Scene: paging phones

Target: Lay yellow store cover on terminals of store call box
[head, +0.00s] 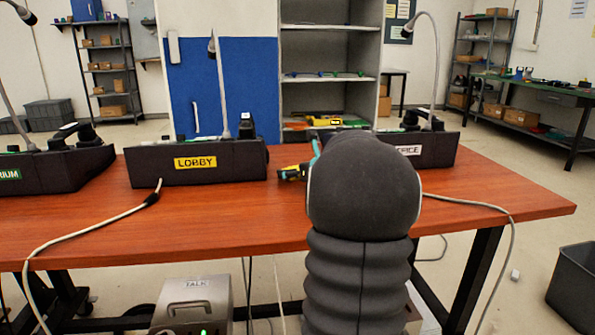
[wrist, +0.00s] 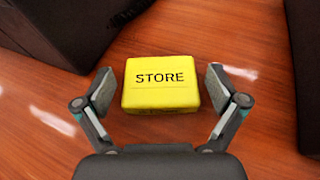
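The yellow store cover (wrist: 160,98), a small block marked STORE, lies on the red-brown table in the wrist view. My gripper (wrist: 160,86) is open, with one finger on each side of the cover. A gap of table shows between each finger and the cover.
The LOBBY console (head: 190,174) stands left of my arm on the table (head: 110,235). A partly hidden console (head: 440,152) stands right, and another (head: 50,175) at far left. A grey TALK box (head: 195,300) is below the table front. Cables (head: 90,230) cross the tabletop.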

